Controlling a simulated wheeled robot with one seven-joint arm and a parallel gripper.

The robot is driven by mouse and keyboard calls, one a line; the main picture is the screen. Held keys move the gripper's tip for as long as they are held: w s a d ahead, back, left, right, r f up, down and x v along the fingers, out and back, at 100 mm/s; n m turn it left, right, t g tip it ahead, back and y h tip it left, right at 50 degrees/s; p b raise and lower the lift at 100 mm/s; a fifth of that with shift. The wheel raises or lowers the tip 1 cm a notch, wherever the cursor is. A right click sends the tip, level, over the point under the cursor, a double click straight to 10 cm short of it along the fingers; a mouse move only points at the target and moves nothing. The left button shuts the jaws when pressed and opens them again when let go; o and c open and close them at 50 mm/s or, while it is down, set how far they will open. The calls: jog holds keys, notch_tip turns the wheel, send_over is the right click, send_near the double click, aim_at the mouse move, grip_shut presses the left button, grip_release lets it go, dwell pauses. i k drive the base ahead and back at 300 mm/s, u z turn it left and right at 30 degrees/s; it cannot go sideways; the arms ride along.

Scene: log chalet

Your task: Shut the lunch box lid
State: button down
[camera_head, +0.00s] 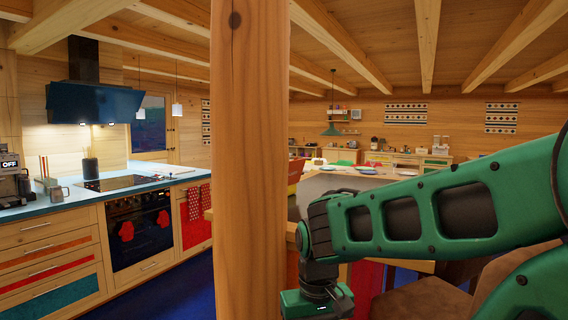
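I cannot make out a lunch box or its lid in the head view. My green arm reaches in from the right edge and bends down near the lower middle. My gripper (318,303) is at the bottom edge, just right of a wooden post. Its fingertips are not visible, so I cannot tell whether it is open or shut or holds anything.
The thick wooden post (250,160) stands close in front. At left are a blue kitchen counter (45,205), an oven (140,232) and drawers. A grey-topped table (330,182) and a far sideboard (435,165) stand behind my arm. Blue floor shows at lower left.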

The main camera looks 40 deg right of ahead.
aim_at(296, 166)
jog(key=u, duration=0.1)
jog(key=i, duration=0.3)
jog(key=z, duration=1.75)
